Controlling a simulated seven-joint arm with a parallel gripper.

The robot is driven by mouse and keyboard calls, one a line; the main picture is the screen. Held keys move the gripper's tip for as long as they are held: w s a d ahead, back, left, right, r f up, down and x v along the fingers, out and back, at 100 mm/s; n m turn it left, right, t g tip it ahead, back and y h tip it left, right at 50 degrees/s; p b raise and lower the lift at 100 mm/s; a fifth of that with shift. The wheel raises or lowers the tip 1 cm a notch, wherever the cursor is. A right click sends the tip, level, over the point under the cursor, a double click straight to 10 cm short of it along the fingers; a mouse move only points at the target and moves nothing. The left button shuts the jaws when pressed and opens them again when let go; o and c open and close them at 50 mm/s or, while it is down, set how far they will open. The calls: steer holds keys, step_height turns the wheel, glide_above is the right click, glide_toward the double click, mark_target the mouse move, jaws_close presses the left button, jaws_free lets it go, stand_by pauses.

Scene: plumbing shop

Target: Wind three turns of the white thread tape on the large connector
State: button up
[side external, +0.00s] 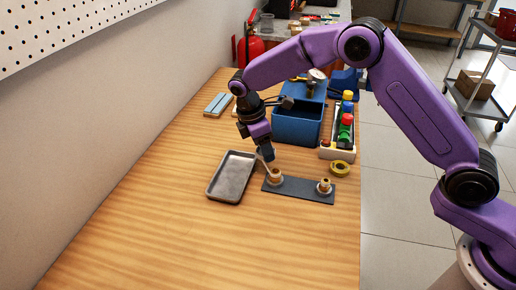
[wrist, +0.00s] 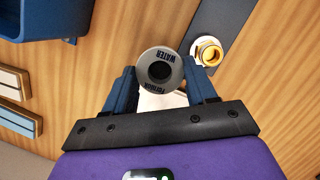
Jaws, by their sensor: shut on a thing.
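My gripper (wrist: 160,88) is shut on a round grey spool (wrist: 160,52) whose face carries the word WATER. White material (wrist: 160,101), seemingly the thread tape, shows between the fingers beside the spool. In the side view my gripper (side external: 267,155) is just above and left of the brass large connector (side external: 276,174). A short pale strip (side external: 263,167) shows between gripper and connector; I cannot tell how much tape is on the threads. The connector also shows in the wrist view (wrist: 207,52), right of the spool. A smaller brass connector (side external: 325,184) stands at the plate's right end.
Both connectors stand on a dark plate (side external: 300,189). A grey tray (side external: 223,188) lies close to its left. The front table (side external: 200,250) is clear.

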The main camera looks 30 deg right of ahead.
steer(key=shift+s+d, duration=0.35)
steer(key=shift+d, duration=0.4)
steer(key=shift+s+d, duration=0.3)
steer(key=shift+d, duration=0.4)
steer(key=shift+s+d, duration=1)
steer(key=shift+s, duration=0.25)
steer(key=shift+s+d, duration=0.2)
steer(key=shift+s, duration=1.45)
steer(key=shift+s+a, duration=0.3)
steer(key=shift+s, duration=0.45)
steer(key=shift+s+a, duration=0.25)
steer(key=shift+s, duration=0.5)
steer(key=shift+s+a, duration=1)
steer(key=shift+a, duration=0.3)
steer(key=shift+s+a, duration=0.15)
steer(key=shift+a, duration=0.65)
steer(key=shift+s+a, duration=0.15)
steer(key=shift+a, duration=0.65)
